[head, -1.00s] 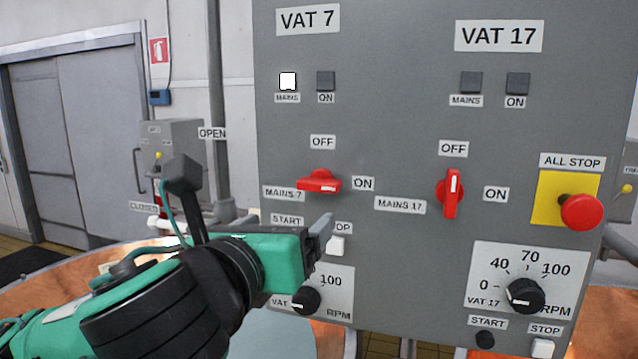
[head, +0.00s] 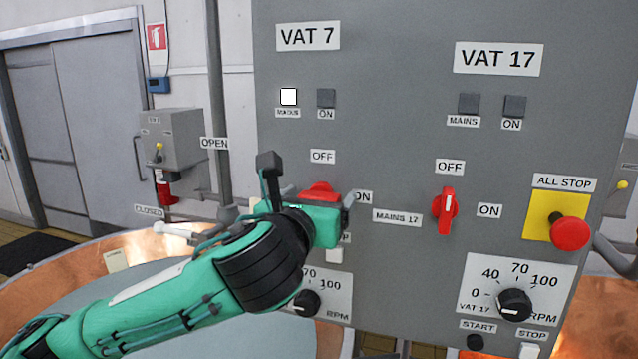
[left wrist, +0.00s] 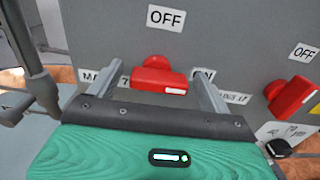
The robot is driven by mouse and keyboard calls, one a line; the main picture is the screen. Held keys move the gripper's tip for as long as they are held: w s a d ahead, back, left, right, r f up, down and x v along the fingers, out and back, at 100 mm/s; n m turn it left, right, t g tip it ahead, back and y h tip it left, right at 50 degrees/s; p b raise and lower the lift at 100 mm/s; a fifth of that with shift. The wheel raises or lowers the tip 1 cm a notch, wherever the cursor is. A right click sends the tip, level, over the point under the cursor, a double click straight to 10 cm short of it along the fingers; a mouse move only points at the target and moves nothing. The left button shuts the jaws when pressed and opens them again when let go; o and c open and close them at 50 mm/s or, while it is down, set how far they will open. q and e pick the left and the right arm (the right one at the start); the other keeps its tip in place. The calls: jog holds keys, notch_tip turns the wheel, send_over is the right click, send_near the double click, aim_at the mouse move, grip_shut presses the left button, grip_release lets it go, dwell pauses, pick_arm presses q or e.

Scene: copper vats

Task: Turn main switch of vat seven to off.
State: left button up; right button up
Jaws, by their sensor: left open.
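The red MAINS 7 switch (head: 318,190) sits on the grey panel below the VAT 7 sign (head: 308,37). Its lower part is hidden by my left gripper (head: 350,198) in the head view. In the left wrist view the switch (left wrist: 157,76) lies level, its white mark toward ON, below the OFF label (left wrist: 166,18). My left gripper (left wrist: 168,88) is open, with one finger on each side of the switch. I cannot tell whether they touch it. The white VAT 7 mains lamp (head: 289,97) is lit. My right gripper is not in view.
The red MAINS 17 switch (head: 446,210) stands upright toward OFF, to the right. The ALL STOP button (head: 569,233) juts out farther right. The VAT 7 knob (head: 306,303) is below my gripper. Copper vats (head: 60,280) lie at the lower left.

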pick_arm(q)
jog(key=shift+w+d+f, duration=0.1)
jog(key=shift+w+d, duration=0.05)
jog(key=shift+w, duration=0.35)
jog(key=c, duration=1)
